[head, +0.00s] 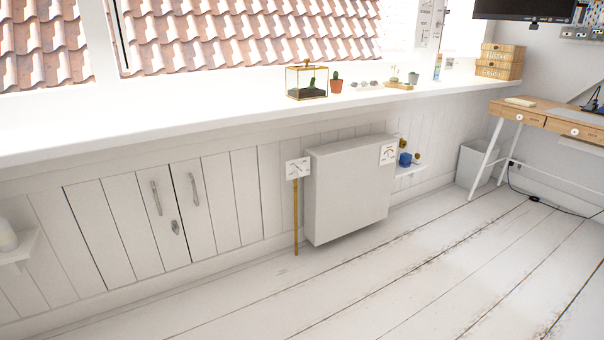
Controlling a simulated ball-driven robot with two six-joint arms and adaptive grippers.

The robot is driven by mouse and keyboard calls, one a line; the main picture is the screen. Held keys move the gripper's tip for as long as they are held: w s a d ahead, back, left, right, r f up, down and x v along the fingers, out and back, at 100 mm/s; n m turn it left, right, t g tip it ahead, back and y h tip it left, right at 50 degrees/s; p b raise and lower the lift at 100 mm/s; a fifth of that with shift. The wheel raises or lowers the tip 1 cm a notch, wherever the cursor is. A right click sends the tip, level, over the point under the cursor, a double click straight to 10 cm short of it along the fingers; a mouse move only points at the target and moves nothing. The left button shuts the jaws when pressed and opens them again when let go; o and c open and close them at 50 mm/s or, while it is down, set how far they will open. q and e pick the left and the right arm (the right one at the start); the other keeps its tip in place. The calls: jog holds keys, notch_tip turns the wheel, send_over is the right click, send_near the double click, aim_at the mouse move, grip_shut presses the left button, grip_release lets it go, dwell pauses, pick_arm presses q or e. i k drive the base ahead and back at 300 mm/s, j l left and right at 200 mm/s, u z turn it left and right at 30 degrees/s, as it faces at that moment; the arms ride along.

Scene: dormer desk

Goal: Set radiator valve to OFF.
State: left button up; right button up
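A white box-shaped radiator (348,192) is fixed to the panelled wall below the long sill. A small white card with a dial marking and a red mark (388,154) is at its upper right corner. Just right of it is a blue round part (404,160) with brass-coloured pieces (416,159) beside it, which may be the valve. It is too small to read its setting or any OFF mark. Neither of my grippers is in view.
A wooden stick (296,218) with a white sign (298,168) stands left of the radiator. A small shelf (411,171) is under the blue part. A white bin (477,165) and desk (550,115) stand right. The plank floor (400,270) in front is clear.

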aim_at(301, 170)
jog(key=i+u, duration=0.4)
jog(key=i, duration=0.45)
